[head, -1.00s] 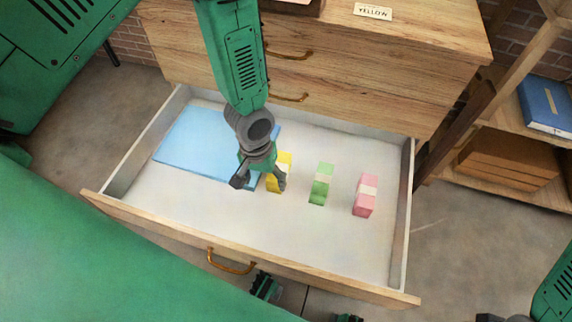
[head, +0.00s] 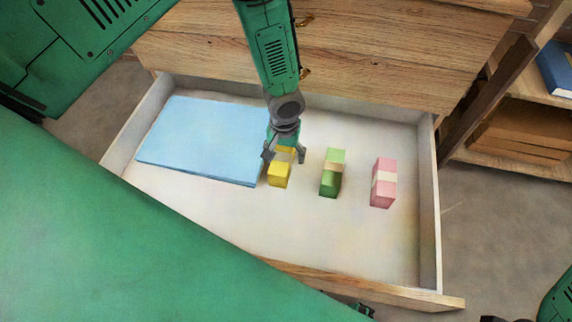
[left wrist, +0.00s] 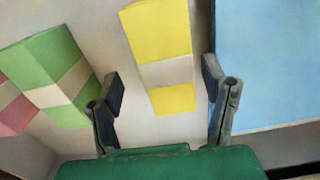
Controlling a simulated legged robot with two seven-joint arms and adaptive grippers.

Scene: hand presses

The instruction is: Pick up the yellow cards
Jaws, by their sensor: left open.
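The yellow cards (head: 280,172) are a small banded stack standing in the open drawer, between the blue folder and the green stack. My left gripper (head: 284,155) is right over them, its fingers open to either side of the stack in the head view. In the left wrist view the yellow cards (left wrist: 165,60) with their pale band lie between and beyond the two open fingers (left wrist: 163,100). I cannot tell whether a finger touches them. My right gripper is not clearly seen; only a bit of green and dark arm shows at the lower right corner of the head view.
A light blue flat folder (head: 200,140) lies close left of the yellow cards. A green banded stack (head: 332,175) and a pink banded stack (head: 383,184) stand to the right. The drawer's right wall (head: 429,200) bounds them. The drawer's front floor is clear.

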